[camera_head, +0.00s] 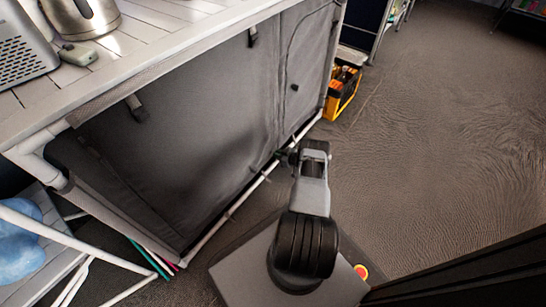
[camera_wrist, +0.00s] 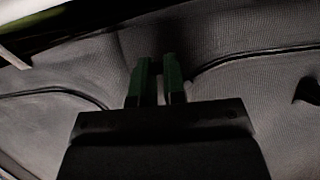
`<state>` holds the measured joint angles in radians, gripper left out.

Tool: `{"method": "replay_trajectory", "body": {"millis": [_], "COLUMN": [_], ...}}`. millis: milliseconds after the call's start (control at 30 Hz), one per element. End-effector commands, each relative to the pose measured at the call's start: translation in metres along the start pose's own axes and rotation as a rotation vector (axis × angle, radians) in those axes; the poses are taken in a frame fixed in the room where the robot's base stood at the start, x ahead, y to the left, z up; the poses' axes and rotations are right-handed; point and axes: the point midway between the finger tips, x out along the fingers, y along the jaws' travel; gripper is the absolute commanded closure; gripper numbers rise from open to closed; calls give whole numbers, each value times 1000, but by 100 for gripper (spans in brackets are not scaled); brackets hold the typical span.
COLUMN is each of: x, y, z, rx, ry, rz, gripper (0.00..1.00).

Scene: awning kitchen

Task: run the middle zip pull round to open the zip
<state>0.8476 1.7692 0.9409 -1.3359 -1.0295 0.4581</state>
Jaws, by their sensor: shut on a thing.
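The grey fabric front of the kitchen unit (camera_head: 190,110) has a dark curved zip line (camera_head: 285,60) on its right part. My gripper (camera_head: 281,155) is low at the fabric front, near the bottom of the middle seam. In the wrist view its two green fingers (camera_wrist: 158,75) are close together against the grey fabric. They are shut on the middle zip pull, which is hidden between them. In that view a dark zip line (camera_wrist: 250,51) runs from the fingers to the right, and another dark curved line (camera_wrist: 55,94) lies on the left.
A small dark tab (camera_head: 294,87) sits on the right panel. A white lower rail (camera_head: 235,205) runs along the base. A yellow crate (camera_head: 342,92) stands beyond; floor to the right is clear.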

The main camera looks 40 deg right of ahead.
Motion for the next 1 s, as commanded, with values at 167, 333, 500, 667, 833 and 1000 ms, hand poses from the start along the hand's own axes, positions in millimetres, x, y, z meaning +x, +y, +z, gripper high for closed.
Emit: {"method": "replay_trajectory", "body": {"millis": [167, 333, 500, 667, 833, 1000], "x": [-1, -2, -3, -4, -4, -8], "y": [4, 7, 9, 8, 8, 7], "z": [0, -1, -1, 0, 1, 0], "rx": [-4, -4, -6, -3, -1, 0], "ry": [2, 3, 4, 3, 3, 2], "rz": [0, 6, 11, 10, 9, 7], "gripper": [100, 100, 81, 66, 63, 63]}}
